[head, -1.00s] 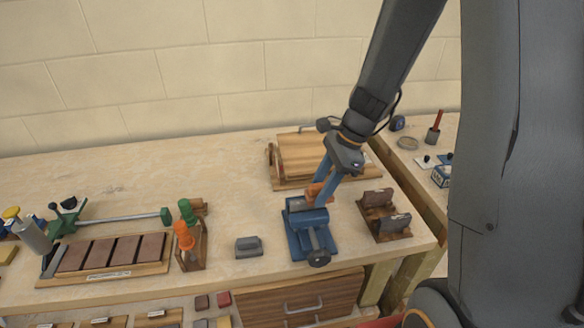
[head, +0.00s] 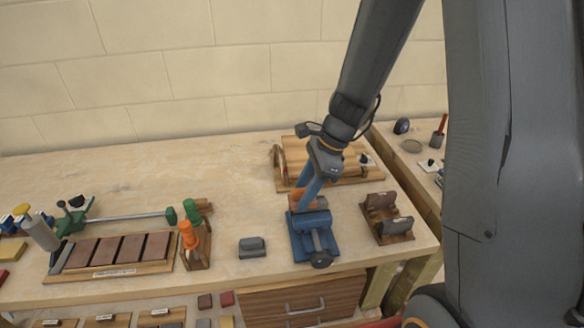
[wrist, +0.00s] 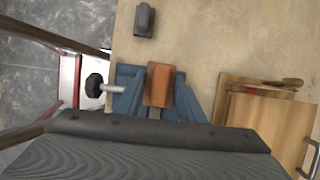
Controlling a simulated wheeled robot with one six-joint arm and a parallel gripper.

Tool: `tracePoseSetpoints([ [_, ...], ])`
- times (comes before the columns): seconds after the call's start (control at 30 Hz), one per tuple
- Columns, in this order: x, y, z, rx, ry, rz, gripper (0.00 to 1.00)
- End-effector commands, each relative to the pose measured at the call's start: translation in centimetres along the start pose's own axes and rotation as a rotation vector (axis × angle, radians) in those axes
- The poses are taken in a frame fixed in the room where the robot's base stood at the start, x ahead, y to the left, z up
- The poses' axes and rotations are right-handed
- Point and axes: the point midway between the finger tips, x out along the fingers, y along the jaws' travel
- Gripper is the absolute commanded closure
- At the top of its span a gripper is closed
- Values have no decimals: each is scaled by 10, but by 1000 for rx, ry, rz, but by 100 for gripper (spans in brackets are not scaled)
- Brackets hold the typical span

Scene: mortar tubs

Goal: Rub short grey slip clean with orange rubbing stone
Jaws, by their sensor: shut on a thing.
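The orange rubbing stone (head: 308,200) is in my gripper (head: 306,196), whose blue fingers are shut on it. It is right over the top of the blue vise (head: 315,240) near the bench's front right. In the wrist view the stone (wrist: 160,85) shows as an orange-brown block above the blue vise body. Whether it touches what is below is hard to tell. A separate dark grey block (head: 252,247) lies on the bench left of the vise.
A wooden rack (head: 386,217) stands right of the vise, and a wooden board (head: 335,172) lies behind it. To the left are a wooden stand with orange and green handles (head: 193,248) and a tray of brown slabs (head: 110,268).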

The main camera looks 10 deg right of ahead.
Motion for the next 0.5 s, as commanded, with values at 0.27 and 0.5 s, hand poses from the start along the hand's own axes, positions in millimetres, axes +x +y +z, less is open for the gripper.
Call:
tracePoseSetpoints([
  [0.27,6,0,19,9,0,-3,85],
  [0.5,-25,1,30,11,1,-4,85],
])
